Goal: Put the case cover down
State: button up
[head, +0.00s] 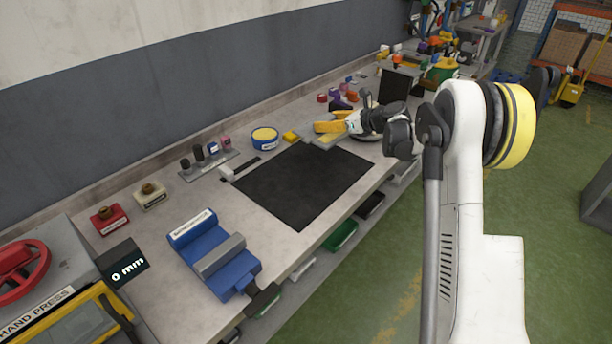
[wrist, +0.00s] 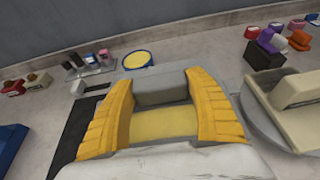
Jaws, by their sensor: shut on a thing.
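My gripper (head: 330,126), with yellow fingers, is over the far end of the bench. In the wrist view its fingers (wrist: 160,115) are closed on the sides of a grey piece (wrist: 160,90), which appears to be the case cover. A pale flat part of it (head: 322,139) shows beneath the fingers in the head view. Whether it touches the bench cannot be told. A beige case-like block (wrist: 297,88) sits on a round turntable (wrist: 262,122) to the right of the gripper, apart from it. My arm partly hides the turntable in the head view.
A black mat (head: 300,185) lies bare on the bench, left of the gripper. A blue vise-like fixture (head: 215,260) stands nearer. Colored parts (head: 340,100) lie beyond the gripper.

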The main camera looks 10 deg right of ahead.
jog(key=shift+w+d+f, duration=0.2)
jog(key=shift+w+f, duration=0.05)
jog(key=shift+w, duration=0.2)
jog(key=shift+f, duration=0.25)
jog(key=b, duration=0.5)
send_over(308, 175)
notch_tip(308, 175, down, 7)
jog(key=shift+w+r, duration=0.1)
jog(key=shift+r, duration=0.05)
notch_tip(308, 175, down, 4)
jog(key=shift+f+b, duration=0.1)
jog(key=shift+b, duration=0.75)
jog(key=o, duration=1.4)
